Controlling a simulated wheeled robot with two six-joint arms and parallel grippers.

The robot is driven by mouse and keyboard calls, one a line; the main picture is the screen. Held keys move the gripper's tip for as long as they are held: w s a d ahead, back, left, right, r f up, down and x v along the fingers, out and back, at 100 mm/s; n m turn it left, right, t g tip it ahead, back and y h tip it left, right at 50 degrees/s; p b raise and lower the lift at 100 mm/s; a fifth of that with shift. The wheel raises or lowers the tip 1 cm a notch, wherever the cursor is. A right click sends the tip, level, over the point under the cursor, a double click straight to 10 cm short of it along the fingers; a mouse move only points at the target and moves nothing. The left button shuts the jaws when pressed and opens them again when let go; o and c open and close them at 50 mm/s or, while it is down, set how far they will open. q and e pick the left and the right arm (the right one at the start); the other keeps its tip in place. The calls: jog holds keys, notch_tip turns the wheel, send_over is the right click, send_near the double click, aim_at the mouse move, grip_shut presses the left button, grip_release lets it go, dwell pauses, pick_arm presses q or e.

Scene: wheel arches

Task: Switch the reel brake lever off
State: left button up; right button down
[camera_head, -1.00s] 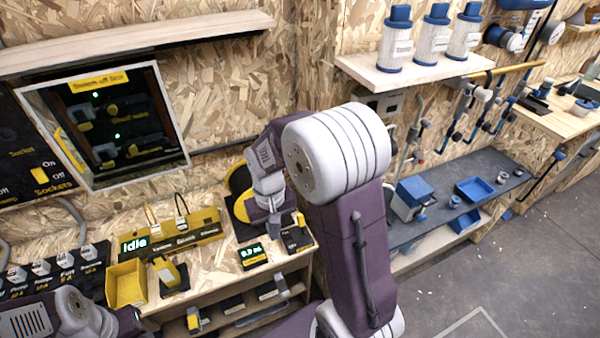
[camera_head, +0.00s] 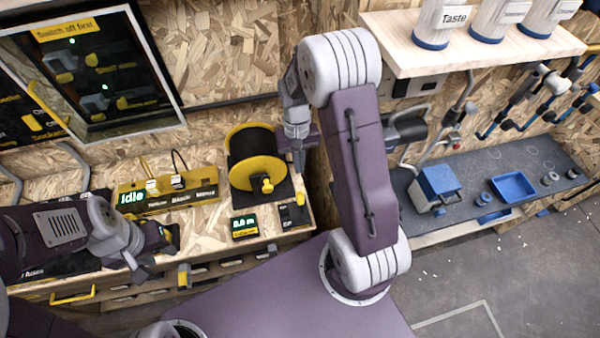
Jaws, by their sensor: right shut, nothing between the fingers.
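The cable reel (camera_head: 255,160), black with yellow flanges and a yellow knob in front, stands on the bench. To its right front is a small black brake block with a yellow lever (camera_head: 300,198) at its upper end and an "Off" label near its lower edge. The lever stands up at the end away from that label. My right gripper (camera_head: 299,160) points down just right of the reel and above the lever, apart from it; it is shut and empty. My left gripper (camera_head: 150,258) hangs over the left of the bench; its jaws are unclear.
A small display (camera_head: 244,227) sits left of the brake block. A yellow panel reading "Idle" (camera_head: 168,192) stands at the bench's back. A framed mirror (camera_head: 92,72) hangs above. A grey shelf (camera_head: 460,170) with blue items lies right, beyond my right arm.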

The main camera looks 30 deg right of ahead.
aim_at(301, 202)
notch_tip(301, 202, down, 8)
jog(key=s, duration=0.1)
jog(key=shift+a+f, duration=0.15)
jog(key=shift+a, duration=0.15)
jog(key=shift+s, duration=0.1)
